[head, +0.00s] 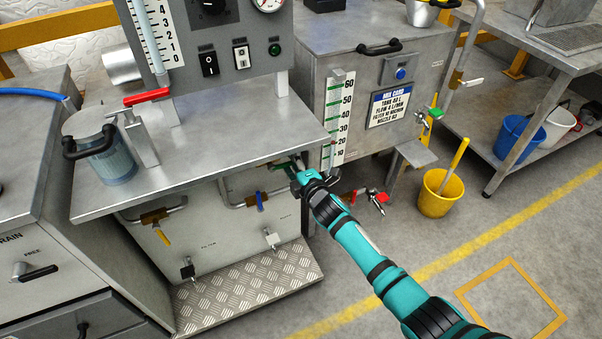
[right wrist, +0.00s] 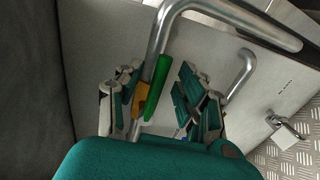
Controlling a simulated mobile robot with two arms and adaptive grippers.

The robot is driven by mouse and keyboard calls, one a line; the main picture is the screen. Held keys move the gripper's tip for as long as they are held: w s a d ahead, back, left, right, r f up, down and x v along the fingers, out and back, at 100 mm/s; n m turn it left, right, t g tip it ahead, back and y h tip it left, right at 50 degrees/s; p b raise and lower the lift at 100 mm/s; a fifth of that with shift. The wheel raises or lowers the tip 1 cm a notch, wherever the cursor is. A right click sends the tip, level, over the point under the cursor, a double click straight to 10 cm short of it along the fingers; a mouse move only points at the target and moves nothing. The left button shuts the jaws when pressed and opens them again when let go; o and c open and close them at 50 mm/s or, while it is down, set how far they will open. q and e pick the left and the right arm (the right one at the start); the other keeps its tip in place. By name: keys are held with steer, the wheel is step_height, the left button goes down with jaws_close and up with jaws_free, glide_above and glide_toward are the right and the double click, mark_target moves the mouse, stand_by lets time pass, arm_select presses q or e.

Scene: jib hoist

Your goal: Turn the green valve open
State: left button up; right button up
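The green valve handle (right wrist: 157,84) shows in the right wrist view, on a brass valve body (right wrist: 140,101) fitted to a bent steel pipe. It is long and lies roughly along the pipe. My right gripper (right wrist: 160,100) is open, with one finger on each side of the valve; I cannot tell whether either finger touches it. In the head view, my right gripper (head: 298,175) reaches under the front right corner of the steel bench top, and the valve there is mostly hidden by the gripper and bench. My left gripper is not in view.
The steel bench top (head: 200,150) overhangs the pipes. A blue-handled valve (head: 260,201) and a yellow-handled valve (head: 161,236) are left of my gripper. A red-handled tap (head: 377,197) is to the right. A yellow bucket (head: 437,198) stands on the floor.

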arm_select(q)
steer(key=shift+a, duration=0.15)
arm_select(e)
steer(key=v, duration=1.1)
steer(key=shift+s+d, duration=0.15)
steer(key=shift+s, duration=0.15)
